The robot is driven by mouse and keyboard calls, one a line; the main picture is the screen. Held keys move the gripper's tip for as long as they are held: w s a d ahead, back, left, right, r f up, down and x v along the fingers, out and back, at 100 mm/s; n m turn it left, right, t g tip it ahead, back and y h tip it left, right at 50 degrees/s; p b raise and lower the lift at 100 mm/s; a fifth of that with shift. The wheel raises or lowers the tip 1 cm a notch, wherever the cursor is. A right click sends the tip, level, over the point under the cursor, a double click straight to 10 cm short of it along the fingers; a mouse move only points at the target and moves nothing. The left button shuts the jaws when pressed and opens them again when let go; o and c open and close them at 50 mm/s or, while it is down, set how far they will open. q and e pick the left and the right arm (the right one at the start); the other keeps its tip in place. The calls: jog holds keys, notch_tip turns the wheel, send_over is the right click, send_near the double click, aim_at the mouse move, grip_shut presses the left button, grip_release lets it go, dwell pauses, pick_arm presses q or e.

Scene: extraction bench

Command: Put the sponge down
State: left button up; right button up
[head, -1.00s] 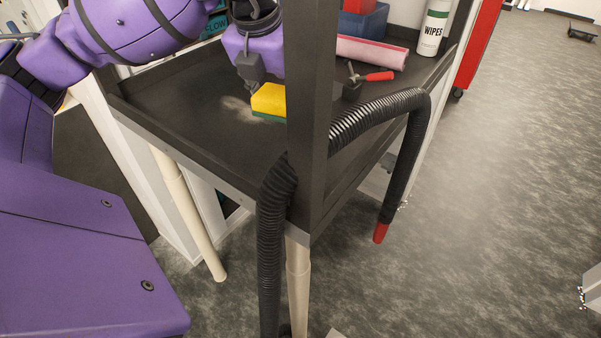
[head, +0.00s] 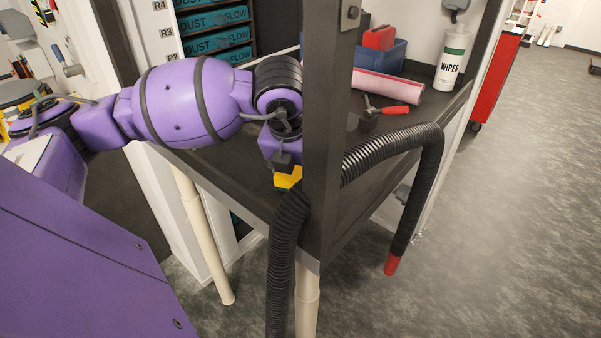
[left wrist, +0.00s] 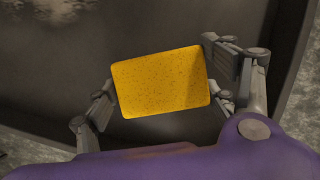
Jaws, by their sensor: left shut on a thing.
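The sponge (left wrist: 160,82) is yellow and fills the middle of the left wrist view, held between the two fingers of my left gripper (left wrist: 162,92). In the head view only a small yellow part of the sponge (head: 288,178) shows under my left gripper (head: 284,166), beside the dark post. The rest of it is hidden by the post and the gripper. The dark bench top (head: 222,160) lies below it. I cannot tell whether the sponge touches the bench. My right gripper is not in view.
A dark upright post (head: 325,120) and a black ribbed hose (head: 385,152) stand at the bench's near corner. A red-handled clamp (head: 392,109), a pink roll (head: 388,85), a blue bin (head: 385,58) and a wipes bottle (head: 451,62) are farther back.

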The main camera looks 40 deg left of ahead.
pick_arm(q)
jog(key=shift+f, duration=0.4)
jog(key=shift+f, duration=0.2)
jog(key=o, duration=1)
jog(key=shift+r, duration=0.1)
